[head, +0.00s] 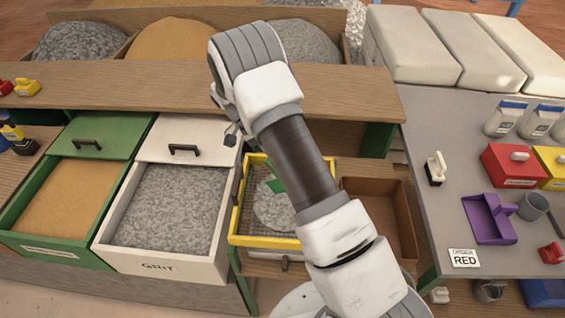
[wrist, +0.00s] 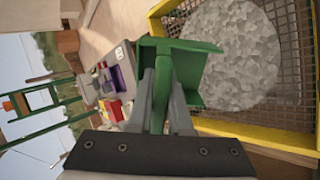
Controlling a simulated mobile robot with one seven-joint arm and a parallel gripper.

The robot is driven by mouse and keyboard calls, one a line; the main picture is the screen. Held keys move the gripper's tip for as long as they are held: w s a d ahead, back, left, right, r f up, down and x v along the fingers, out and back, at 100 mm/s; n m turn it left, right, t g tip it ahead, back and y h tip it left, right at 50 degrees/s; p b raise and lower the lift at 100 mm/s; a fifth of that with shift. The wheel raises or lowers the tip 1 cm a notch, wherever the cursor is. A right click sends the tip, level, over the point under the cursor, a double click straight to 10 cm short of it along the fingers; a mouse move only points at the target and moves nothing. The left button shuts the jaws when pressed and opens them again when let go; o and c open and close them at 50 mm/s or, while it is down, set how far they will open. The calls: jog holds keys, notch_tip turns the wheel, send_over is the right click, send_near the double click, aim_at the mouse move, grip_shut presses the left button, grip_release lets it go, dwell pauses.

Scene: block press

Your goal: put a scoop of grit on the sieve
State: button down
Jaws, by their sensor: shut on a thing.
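The sieve (head: 244,238) is a mesh tray with a yellow frame, just right of the grit drawer. A round heap of grey grit (wrist: 230,55) lies on its mesh; it also shows in the head view (head: 272,213). My gripper (wrist: 162,95) is shut on the handle of a green scoop (wrist: 190,60), which is over the sieve beside the heap. In the head view a bit of the green scoop (head: 275,180) shows, while my arm hides most of the gripper. The drawer labelled GRIT (head: 170,205) is open and full of grey grit.
A green drawer of sand (head: 65,200) is open at the left. An empty brown box (head: 380,205) stands right of the sieve. The grey table (head: 440,205) at right holds a purple scoop (head: 490,222), red and yellow boxes, and a RED card. A wooden shelf (head: 130,88) runs behind.

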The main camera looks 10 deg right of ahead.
jog(key=shift+r+t+y+b, duration=0.75)
jog(key=shift+t+y+b, duration=0.25)
jog(key=shift+t, duration=0.2)
jog(key=shift+r+t+y+b, duration=0.75)
jog(key=shift+t+y+b, duration=0.2)
jog(key=shift+t+y, duration=0.25)
jog(key=shift+r+t+y+b, duration=0.75)
jog(key=shift+t+y+b, duration=0.25)
jog(key=shift+t, duration=0.2)
